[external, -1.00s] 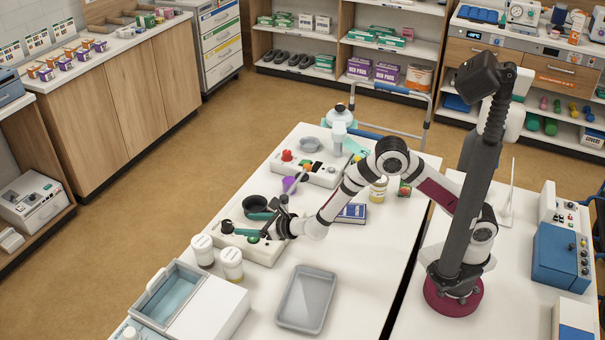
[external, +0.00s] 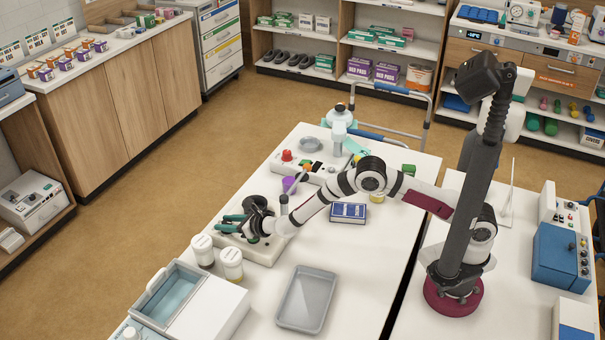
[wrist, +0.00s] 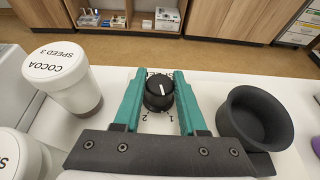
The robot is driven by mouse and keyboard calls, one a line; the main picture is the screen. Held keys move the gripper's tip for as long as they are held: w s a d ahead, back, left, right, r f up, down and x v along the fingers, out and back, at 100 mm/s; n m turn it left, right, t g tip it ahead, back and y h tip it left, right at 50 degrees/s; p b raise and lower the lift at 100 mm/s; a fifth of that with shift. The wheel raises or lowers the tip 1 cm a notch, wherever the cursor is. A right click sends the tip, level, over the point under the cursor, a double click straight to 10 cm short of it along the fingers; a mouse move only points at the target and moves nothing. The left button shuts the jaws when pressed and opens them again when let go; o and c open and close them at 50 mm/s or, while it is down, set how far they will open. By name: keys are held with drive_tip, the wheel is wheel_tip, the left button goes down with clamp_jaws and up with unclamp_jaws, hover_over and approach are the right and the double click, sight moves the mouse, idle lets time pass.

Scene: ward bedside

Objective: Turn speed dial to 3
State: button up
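The speed dial (wrist: 158,93) is a round black knob with a white pointer line, seen upside down with its panel in the wrist view. The line points roughly up the picture, away from the numbers 1 and 2 printed below it; I see no 3. My gripper (wrist: 159,80) has its two teal fingers on either side of the knob, apart, with slim gaps or light contact that I cannot tell apart. In the external view my gripper (external: 229,223) is low over the white mixer base (external: 262,252), and its fingers hide the dial.
A white-lidded jar (wrist: 58,75) reads "COCOA SPEED 3"; a second jar (wrist: 22,150) is beside it. A dark bowl (wrist: 255,117) stands close to the right finger. A grey tray (external: 307,299) and blue box (external: 348,212) lie on the table. Another device (external: 318,174) stands behind.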

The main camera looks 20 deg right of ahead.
clamp_jaws()
drive_tip(key=shift+a+r+m+t+h, duration=0.1)
drive_tip(key=shift+r+m+t+h, duration=0.05)
drive_tip(key=shift+m+t+h, duration=0.9)
drive_tip(key=shift+m+h, duration=0.45)
drive_tip(key=shift+m, duration=0.1)
drive_tip(key=o, duration=0.8)
unclamp_jaws()
drive_tip(key=shift+c, duration=0.2)
drive_tip(key=v, duration=1.5)
drive_tip(key=shift+s+d, duration=0.2)
drive_tip(key=shift+s, duration=0.15)
